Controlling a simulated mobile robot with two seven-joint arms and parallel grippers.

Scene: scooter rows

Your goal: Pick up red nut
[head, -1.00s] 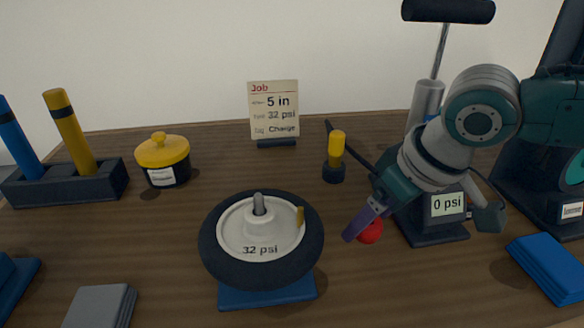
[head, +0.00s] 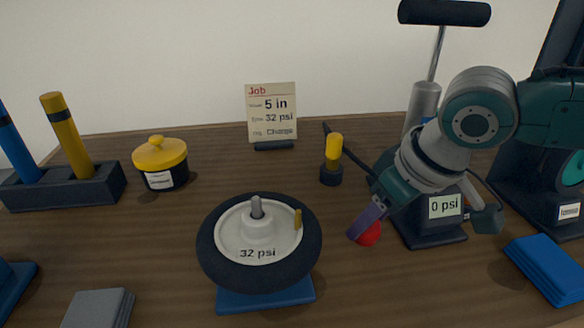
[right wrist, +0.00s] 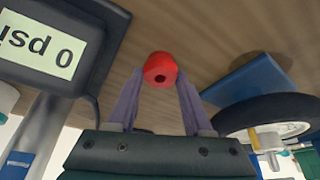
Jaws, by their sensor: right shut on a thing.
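The red nut (head: 369,234) is a small round red piece with a dark hole, right of the wheel in the head view. My right gripper (head: 361,233) points down at it, with a purple finger partly covering it. In the right wrist view the red nut (right wrist: 160,70) sits between the tips of the two purple fingers of my right gripper (right wrist: 158,80), which is shut on it. The nut is at or just above the wooden table; I cannot tell which. My left gripper does not show.
The wheel (head: 225,266) marked 32 psi sits on a blue base (head: 265,297) left of my gripper. The pump (head: 445,206) reading 0 psi stands close on the right. A yellow-topped valve tool (head: 333,150), a yellow-lidded pot (head: 160,154) and a job card (head: 271,111) stand behind.

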